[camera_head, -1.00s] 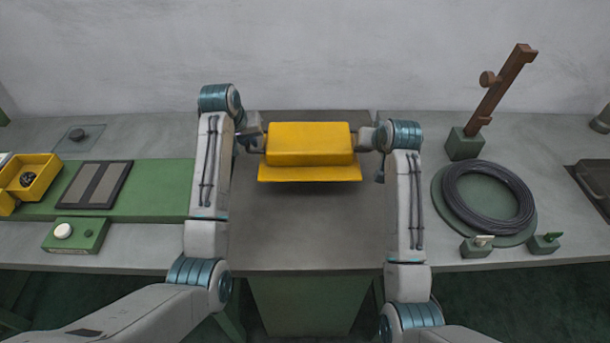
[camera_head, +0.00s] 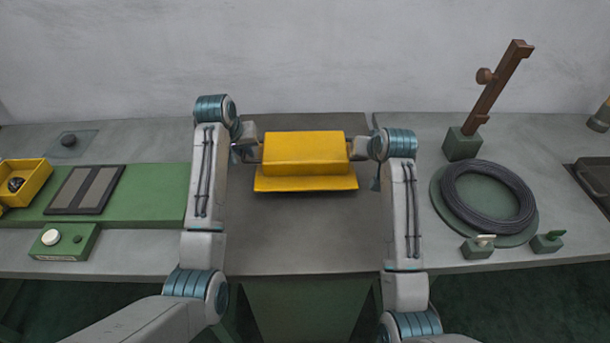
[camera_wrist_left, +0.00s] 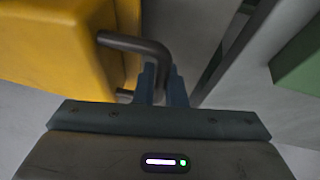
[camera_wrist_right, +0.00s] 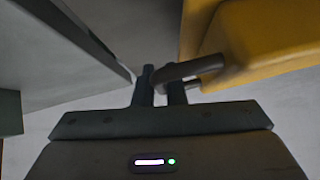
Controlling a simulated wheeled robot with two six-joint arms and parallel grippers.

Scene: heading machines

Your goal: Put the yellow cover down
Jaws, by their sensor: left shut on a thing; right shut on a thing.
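The yellow cover (camera_head: 304,153) is a box-like hood with a wider flange at its front, in the middle of the head view over the dark grey plate (camera_head: 300,235). A dark bar handle sticks out of each end. My left gripper (camera_head: 252,154) is shut on the left handle (camera_wrist_left: 135,42), as the left wrist view shows. My right gripper (camera_head: 356,150) is shut on the right handle (camera_wrist_right: 190,68), seen in the right wrist view. The cover hangs between both grippers. I cannot tell whether its underside touches the plate.
At left are a yellow bin (camera_head: 28,182), a dark framed panel (camera_head: 85,190) and a green button box (camera_head: 63,242). At right are a black cable coil (camera_head: 487,197) and a brown lever (camera_head: 497,88) on a green block. The plate's front part is clear.

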